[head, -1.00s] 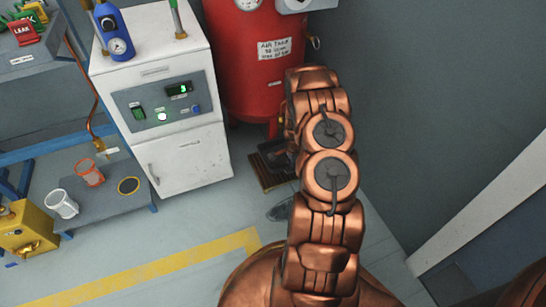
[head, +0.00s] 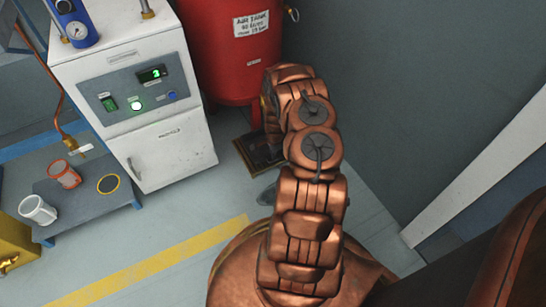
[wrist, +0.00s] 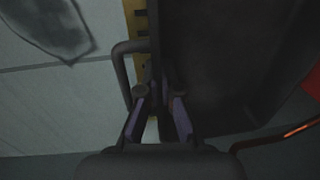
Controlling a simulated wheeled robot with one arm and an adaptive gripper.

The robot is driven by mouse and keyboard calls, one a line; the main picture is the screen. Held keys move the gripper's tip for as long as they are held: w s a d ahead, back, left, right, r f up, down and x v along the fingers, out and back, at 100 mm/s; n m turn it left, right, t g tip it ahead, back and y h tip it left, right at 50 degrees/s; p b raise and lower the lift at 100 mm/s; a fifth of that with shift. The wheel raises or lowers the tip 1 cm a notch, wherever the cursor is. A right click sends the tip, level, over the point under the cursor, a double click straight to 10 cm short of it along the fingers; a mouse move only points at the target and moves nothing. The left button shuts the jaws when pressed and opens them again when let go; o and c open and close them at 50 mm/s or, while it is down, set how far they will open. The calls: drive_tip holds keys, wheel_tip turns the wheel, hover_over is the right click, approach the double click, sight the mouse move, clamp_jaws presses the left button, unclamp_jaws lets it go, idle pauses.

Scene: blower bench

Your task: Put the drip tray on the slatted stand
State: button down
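The drip tray looks like a dark, flat pan (wrist: 215,60) filling the right of the wrist view, with a dark bent handle (wrist: 120,65) at its left. A yellow-brown slatted edge (wrist: 141,25), seemingly the slatted stand, shows beside and behind the tray. In the head view the stand (head: 248,162) lies on the floor at the tank's foot, with something dark over it; my arm hides part. My gripper (wrist: 158,105) has its two fingers apart at the tray's handle side, with a dark strip between them. I cannot tell if they touch it.
A red air tank (head: 232,55) stands behind the stand, close to a white cabinet (head: 150,110). A low blue-grey bench (head: 85,205) holds two cups and a ring. A dark patch (wrist: 55,25) marks the floor beside the stand. Floor near the yellow line (head: 150,265) is clear.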

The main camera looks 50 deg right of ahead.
drive_tip(key=shift+f, duration=0.45)
drive_tip(key=shift+f, duration=0.15)
drive_tip(key=c, duration=1.8)
unclamp_jaws()
drive_tip(key=o, duration=0.5)
